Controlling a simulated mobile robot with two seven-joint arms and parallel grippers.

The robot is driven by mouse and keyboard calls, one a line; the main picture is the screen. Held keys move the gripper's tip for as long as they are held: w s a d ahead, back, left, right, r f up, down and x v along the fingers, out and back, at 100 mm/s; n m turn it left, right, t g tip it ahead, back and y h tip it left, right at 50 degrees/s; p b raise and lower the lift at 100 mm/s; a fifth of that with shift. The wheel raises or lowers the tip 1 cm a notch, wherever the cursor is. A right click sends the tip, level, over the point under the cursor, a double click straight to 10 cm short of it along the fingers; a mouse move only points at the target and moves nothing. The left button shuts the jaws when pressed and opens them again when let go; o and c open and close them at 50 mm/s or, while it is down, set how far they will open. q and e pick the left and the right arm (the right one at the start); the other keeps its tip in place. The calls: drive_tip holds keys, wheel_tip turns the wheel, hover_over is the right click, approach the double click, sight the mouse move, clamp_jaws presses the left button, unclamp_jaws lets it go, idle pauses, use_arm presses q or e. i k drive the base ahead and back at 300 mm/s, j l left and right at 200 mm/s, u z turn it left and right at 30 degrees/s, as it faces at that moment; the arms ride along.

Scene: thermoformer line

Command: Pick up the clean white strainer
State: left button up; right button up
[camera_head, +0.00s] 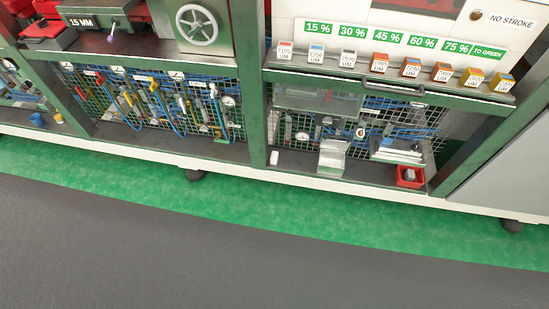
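No thing in view is clear enough for me to name it as the clean white strainer. A small white block-like item (273,157) stands on the lower shelf of the green-framed machine, just right of the middle post. It is too small to tell what it is. A pale grey box with a raised lid or back (332,158) stands further right on the same shelf. Neither of my grippers shows in the head view.
A red bin (409,176) stands at the right of the lower shelf. A row of small labelled blocks (380,62) lines the upper ledge. A handwheel (197,25) is above. Wire mesh with hoses (150,100) backs the left bay. The grey floor (200,260) in front is clear.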

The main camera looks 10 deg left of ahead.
sight(274, 154)
drive_tip(key=i+l, duration=0.25)
drive_tip(key=l, duration=0.15)
drive_tip(key=i+l, duration=0.3)
drive_tip(key=i+l+u, duration=0.1)
drive_tip(key=i+l, duration=0.15)
drive_tip(key=l, duration=0.2)
drive_tip(key=i+l, duration=0.3)
drive_tip(key=i+l+u, duration=0.1)
drive_tip(key=i+l, duration=0.15)
drive_tip(key=l, duration=0.25)
